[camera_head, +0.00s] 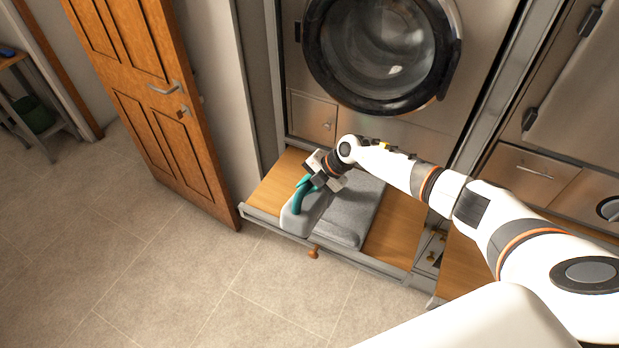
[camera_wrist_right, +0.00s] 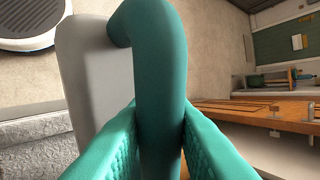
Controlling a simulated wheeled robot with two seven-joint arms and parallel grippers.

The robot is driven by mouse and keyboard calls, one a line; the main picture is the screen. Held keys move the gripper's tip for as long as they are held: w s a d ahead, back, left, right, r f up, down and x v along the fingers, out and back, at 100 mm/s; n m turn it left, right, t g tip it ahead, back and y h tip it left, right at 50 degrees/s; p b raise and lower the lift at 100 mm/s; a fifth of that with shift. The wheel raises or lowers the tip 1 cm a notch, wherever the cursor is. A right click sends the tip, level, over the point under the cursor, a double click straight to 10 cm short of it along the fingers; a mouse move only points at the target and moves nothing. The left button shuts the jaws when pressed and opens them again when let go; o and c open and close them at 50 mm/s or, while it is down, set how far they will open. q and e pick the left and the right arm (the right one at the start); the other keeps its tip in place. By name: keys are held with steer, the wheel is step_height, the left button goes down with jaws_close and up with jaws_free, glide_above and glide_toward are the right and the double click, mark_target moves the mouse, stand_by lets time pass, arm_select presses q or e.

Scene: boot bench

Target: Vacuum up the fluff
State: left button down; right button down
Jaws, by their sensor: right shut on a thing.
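A small grey handheld vacuum (camera_head: 293,221) with a teal handle (camera_head: 299,198) sits on the left part of a low wooden bench board, beside a grey pad. My right gripper (camera_head: 314,182) is over it and shut on the handle. In the right wrist view the handle (camera_wrist_right: 150,60) runs between my teal finger pads, and the grey vacuum body (camera_wrist_right: 85,65) shows to its left. I cannot make out any fluff. My left gripper is not in view.
The grey pad (camera_head: 352,217) lies right against the vacuum on the wooden board (camera_head: 396,232). A round-door machine (camera_head: 383,50) stands behind. An open wooden door (camera_head: 150,95) stands at left. The tiled floor (camera_head: 150,265) in front is clear.

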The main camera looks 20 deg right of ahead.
steer(key=shift+w+d+r+p, duration=0.1)
steer(key=shift+w+r+p, duration=0.1)
steer(key=shift+r+p, duration=1.1)
steer(key=shift+r+b, duration=0.55)
steer(key=shift+r, duration=1.1)
